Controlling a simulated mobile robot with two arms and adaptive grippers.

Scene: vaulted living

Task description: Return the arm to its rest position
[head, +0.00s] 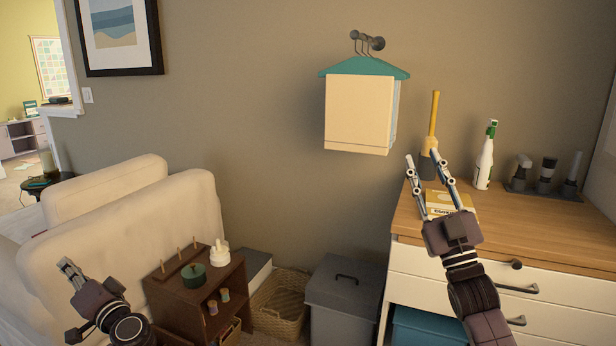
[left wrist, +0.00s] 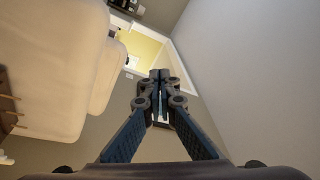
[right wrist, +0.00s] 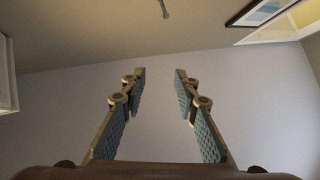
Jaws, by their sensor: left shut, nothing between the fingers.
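My left gripper (head: 68,268) is at the lower left of the head view, in front of the cream sofa and left of the small brown shelf. Its fingers meet at the tips in the left wrist view (left wrist: 160,76), with nothing between them. My right gripper (head: 424,168) is raised at the right, in front of the wooden dresser top. In the right wrist view its fingers (right wrist: 160,78) stand apart with nothing between them. Both grippers point upward and are empty.
The dresser (head: 530,220) holds a yellow box (head: 450,200), a green-capped white bottle (head: 485,160) and a yellow-handled item (head: 434,120). A beige hanging organizer (head: 358,112) is on the wall. The brown shelf (head: 185,305), wicker basket (head: 280,305) and grey bin (head: 343,300) stand below.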

